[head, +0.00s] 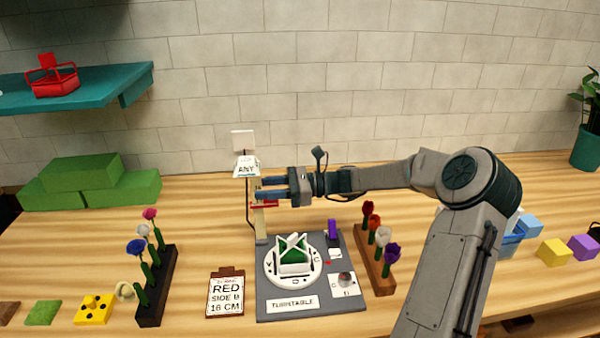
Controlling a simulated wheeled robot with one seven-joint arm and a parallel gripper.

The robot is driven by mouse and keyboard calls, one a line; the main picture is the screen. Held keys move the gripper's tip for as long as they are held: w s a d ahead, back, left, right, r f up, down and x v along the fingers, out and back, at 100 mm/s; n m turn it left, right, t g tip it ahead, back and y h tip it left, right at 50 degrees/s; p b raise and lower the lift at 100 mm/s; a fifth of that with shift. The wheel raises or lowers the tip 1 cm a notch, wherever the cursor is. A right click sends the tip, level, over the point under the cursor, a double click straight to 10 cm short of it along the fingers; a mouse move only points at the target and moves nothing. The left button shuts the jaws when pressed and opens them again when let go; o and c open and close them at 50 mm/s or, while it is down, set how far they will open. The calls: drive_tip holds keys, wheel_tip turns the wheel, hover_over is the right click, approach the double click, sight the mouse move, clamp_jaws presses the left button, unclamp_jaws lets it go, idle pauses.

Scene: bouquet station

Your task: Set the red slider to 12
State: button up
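The red slider (270,203) is a small red piece on an upright pale post (261,222) at the back left of the turntable station. Its scale is too small to read. My gripper (260,188) reaches in from the right, its two blue fingers pointing left and spaced apart. They are at the post's upper part, with the lower finger just above the slider in the picture. Contact cannot be told. The fingers hide part of the post.
The grey turntable board (340,309) carries a round white turntable (273,273) with a green block. A dark flower rack (152,309) stands left and a brown one (378,275) right. Green blocks (82,176) lie back left.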

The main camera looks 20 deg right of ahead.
wheel_tip(320, 180, up, 2)
drive_tip(key=s+d+r, duration=0.5)
drive_tip(key=d+r, duration=0.1)
drive_tip(key=d, duration=0.4)
drive_tip(key=shift+s+r+b, duration=0.35)
drive_tip(key=shift+b, duration=0.1)
drive_tip(key=shift+d, duration=0.1)
